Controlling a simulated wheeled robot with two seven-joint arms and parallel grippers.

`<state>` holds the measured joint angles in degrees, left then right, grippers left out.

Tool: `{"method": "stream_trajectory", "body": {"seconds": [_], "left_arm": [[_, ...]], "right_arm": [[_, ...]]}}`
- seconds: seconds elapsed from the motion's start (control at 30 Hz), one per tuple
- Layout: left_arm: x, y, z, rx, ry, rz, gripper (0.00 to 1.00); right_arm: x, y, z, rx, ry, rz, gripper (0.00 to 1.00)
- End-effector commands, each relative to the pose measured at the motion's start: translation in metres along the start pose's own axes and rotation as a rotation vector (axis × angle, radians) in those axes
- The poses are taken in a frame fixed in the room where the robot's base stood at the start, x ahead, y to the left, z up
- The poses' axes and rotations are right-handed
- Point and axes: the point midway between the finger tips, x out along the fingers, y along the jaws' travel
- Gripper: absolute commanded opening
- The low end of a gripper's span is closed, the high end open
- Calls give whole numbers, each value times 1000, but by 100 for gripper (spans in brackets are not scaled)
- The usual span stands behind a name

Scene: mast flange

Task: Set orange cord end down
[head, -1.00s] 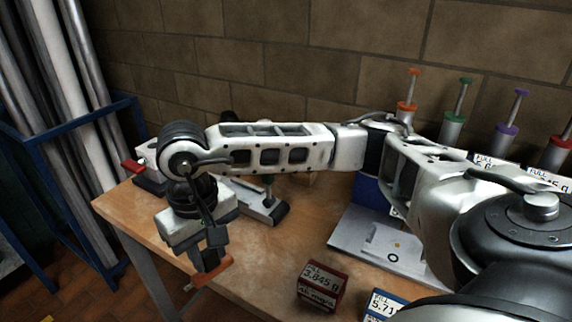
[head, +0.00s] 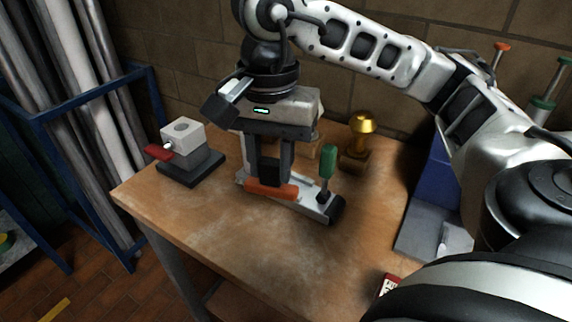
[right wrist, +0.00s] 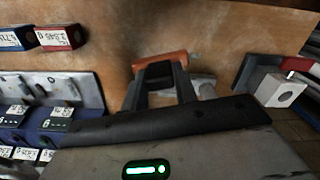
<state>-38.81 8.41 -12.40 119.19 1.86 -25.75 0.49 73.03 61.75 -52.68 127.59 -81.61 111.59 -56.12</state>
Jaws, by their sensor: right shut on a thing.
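The orange cord end (head: 272,190) is a short orange bar, held level between the fingertips of my right gripper (head: 269,172). The gripper points down and is shut on it. In the right wrist view the orange cord end (right wrist: 160,58) lies across the tips of the dark fingers (right wrist: 160,75). In the head view it is in front of a pale metal fixture (head: 310,200) with a green handle (head: 328,162). I cannot tell whether it touches the fixture or the table. I see no cord trailing from it. My left gripper is not in view.
The wooden table (head: 220,235) is bare at front and centre. A grey block with a red lever (head: 183,137) stands at the left corner. A brass-knobbed tool (head: 362,125) stands behind the fixture. A blue-and-grey stand (head: 425,225) is at right. Small labelled boxes (right wrist: 55,38) show in the wrist view.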

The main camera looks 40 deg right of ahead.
Motion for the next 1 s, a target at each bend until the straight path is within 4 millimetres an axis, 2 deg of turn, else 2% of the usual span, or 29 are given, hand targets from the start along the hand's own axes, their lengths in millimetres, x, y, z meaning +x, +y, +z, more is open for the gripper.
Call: {"method": "stream_trajectory", "body": {"seconds": [0.1,0.2,0.37,0.73,0.83,1.0], "left_arm": [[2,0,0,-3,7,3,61],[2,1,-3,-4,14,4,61],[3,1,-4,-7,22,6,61],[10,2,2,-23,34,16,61],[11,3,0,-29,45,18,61],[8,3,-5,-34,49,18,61]], "right_arm": [[-11,16,0,155,13,-3,6],[-17,25,0,239,19,-1,6],[-15,27,-8,295,20,2,6],[24,0,-91,298,18,5,6],[45,-4,-105,295,19,6,6],[62,-10,-123,292,21,3,6]]}}
